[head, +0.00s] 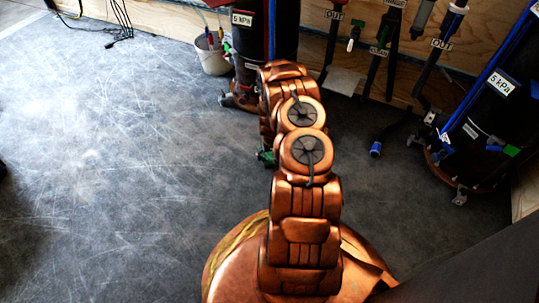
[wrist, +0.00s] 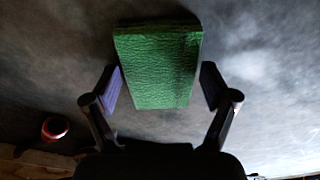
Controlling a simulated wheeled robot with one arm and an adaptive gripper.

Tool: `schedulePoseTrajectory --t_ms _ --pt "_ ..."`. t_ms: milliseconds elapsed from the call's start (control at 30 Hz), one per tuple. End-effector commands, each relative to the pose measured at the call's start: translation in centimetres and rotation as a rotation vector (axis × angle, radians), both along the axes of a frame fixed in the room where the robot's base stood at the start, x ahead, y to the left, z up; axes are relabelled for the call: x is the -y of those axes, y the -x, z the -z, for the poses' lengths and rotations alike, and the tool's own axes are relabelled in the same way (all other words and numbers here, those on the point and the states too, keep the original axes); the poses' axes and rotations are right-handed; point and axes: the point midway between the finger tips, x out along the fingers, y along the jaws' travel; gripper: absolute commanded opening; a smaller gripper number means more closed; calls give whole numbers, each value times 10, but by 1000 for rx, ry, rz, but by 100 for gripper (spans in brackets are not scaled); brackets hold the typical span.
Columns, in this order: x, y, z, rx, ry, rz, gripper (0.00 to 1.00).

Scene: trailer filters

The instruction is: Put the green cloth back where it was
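The green cloth (wrist: 158,68) is a folded, block-like piece with a wrinkled face, in the middle of the wrist view. The cloth looks sharp and close against the blurred dark floor. In the head view, a small piece of green cloth (head: 267,156) shows beside my copper arm. My arm hides most of the gripper there.
A black cylinder (head: 266,40) and a grey bucket (head: 212,58) stand at the back. Another black cylinder (head: 490,125) stands at the right. Tools hang on the plywood wall, with a blue-ended hose (head: 376,148) on the floor. The scratched grey floor (head: 110,170) at left is clear.

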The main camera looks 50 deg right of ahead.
Motion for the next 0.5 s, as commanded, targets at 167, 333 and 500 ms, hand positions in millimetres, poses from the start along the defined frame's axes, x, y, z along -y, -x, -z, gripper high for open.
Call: schedulePoseTrajectory --t_ms 167,333,500 --pt "0 0 0 0 0 0 100" --pt "0 0 0 -1 0 0 100" --pt "0 0 -4 0 0 -1 100"
